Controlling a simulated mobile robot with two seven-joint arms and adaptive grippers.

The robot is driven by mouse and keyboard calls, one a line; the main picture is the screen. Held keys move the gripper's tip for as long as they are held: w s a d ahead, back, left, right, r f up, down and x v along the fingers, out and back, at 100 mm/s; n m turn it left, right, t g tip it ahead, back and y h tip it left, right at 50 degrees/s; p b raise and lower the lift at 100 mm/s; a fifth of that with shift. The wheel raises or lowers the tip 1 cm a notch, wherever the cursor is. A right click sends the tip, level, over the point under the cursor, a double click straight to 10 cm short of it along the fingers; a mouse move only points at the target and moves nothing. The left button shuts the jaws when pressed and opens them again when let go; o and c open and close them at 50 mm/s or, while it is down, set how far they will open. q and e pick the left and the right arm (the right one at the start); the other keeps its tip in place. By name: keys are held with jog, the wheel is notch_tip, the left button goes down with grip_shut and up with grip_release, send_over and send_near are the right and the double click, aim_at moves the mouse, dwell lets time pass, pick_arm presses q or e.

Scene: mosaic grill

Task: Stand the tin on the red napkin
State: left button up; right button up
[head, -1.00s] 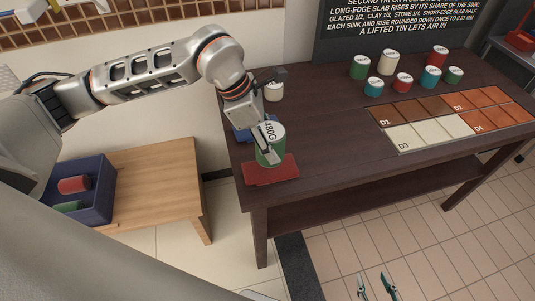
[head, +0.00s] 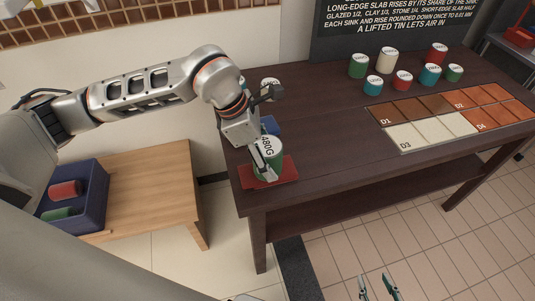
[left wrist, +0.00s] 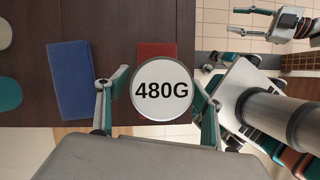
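The tin (head: 266,160) is green with a white lid marked 480G. In the head view it is upright over the red napkin (head: 287,173), low and seemingly on it; its bottom edge is partly hidden by my finger. My left gripper (head: 267,172) has its fingers on either side of the tin and appears shut on it. In the left wrist view the tin's lid (left wrist: 162,103) sits between the fingers, with the red napkin (left wrist: 157,49) showing behind it. My right gripper (head: 378,288) is open and empty, low in front of the table.
A blue napkin (head: 270,125) lies behind the tin. Several coloured tins, such as a white one (head: 387,60), stand at the back of the dark table (head: 325,135). Slabs (head: 425,133) lie at the right. A blue crate (head: 92,205) sits on the wooden side table (head: 150,190).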

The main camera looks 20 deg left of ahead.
pick_arm(q)
jog(key=shift+r, duration=0.1)
jog(key=shift+a+r, duration=0.1)
jog(key=shift+r, duration=0.15)
jog(key=v, duration=1.1)
jog(key=shift+r+p, duration=0.25)
jog(key=shift+p, duration=0.1)
jog(key=shift+a, duration=0.15)
